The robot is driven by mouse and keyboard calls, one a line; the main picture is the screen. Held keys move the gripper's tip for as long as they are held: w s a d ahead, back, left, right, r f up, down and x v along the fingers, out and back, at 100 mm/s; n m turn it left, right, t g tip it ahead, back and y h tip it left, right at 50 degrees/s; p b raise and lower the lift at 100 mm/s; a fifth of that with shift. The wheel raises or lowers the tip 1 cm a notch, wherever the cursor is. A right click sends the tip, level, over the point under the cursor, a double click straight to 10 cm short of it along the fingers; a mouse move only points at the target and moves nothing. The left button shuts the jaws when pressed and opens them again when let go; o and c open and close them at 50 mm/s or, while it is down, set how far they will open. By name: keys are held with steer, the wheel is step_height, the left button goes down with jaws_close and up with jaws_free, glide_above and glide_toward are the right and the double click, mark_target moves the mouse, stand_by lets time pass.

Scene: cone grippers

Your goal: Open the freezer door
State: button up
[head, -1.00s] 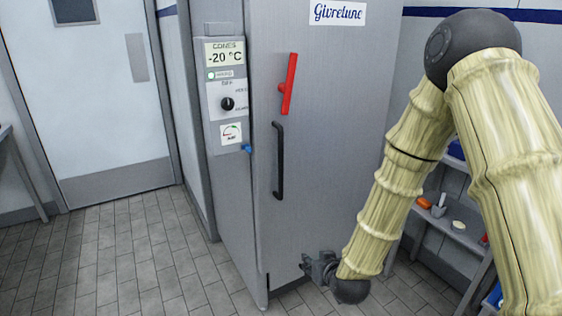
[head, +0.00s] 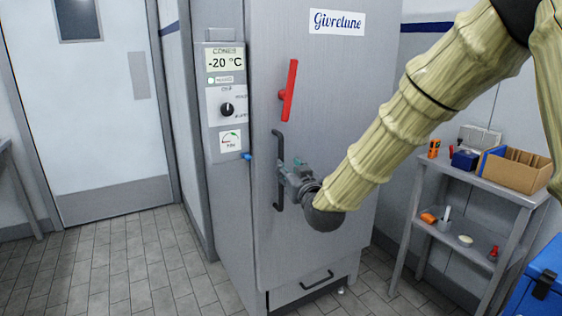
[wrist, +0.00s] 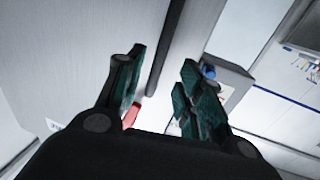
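The freezer (head: 330,110) is a tall grey cabinet, and its door looks closed. A black vertical bar handle (head: 279,195) is on the left part of the door. A red lever (head: 288,90) sits above it, nearly upright. My gripper (head: 288,170) is at the handle's mid-height, close to its right side, and overlaps it in the head view. In the wrist view my gripper (wrist: 163,75) is open, with the black bar (wrist: 165,45) showing between its spread fingers. I cannot tell whether they touch it. The red lever (wrist: 131,114) shows partly behind the left finger.
A control panel (head: 226,100) reading -20 °C is left of the door, with a blue knob (head: 247,156) below. A shelf unit (head: 480,190) and blue box (head: 535,280) stand right. Floor at left is clear.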

mark_target(282, 160)
steer(key=x, duration=0.8)
steer(key=shift+f, duration=0.1)
jaws_close()
